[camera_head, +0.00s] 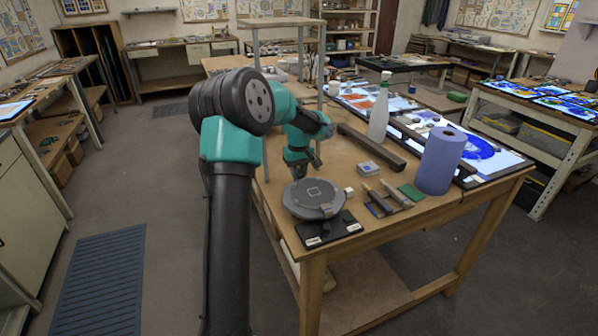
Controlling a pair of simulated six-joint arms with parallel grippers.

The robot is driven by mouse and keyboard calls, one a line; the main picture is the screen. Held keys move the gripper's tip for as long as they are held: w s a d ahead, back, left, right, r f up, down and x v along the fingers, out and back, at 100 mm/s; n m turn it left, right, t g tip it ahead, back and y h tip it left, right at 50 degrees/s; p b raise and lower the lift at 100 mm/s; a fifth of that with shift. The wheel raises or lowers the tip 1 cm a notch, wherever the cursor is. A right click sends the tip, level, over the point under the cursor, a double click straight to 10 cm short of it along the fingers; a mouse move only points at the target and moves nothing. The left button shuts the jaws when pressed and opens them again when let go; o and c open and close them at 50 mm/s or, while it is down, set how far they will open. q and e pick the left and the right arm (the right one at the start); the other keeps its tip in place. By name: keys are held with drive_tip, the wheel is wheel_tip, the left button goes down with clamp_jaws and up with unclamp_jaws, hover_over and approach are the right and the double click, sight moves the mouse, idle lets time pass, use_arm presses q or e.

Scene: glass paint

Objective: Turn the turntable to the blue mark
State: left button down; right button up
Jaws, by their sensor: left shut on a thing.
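The turntable (314,205) is a round grey disc with a pale square outline on top. It sits at the near left corner of the wooden workbench, on a black base plate (332,230) with small white labels. I cannot make out a blue mark at this size. My left gripper (299,176) points down at the far left edge of the disc. It is shut on the turntable's edge; the fingertips are small and partly hidden by my own arm. My right gripper is not in view.
Close to the turntable lie a small clear box (368,168), hand tools (389,196) and a green piece (411,192). A blue paper roll (440,160) and a spray bottle (379,115) stand upright.

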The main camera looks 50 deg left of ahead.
use_arm(q)
drive_tip(key=c, duration=1)
unclamp_jaws()
drive_tip(key=shift+o, duration=0.2)
drive_tip(key=shift+r, duration=0.1)
wheel_tip(320, 180, up, 17)
drive_tip(key=shift+r, duration=0.15)
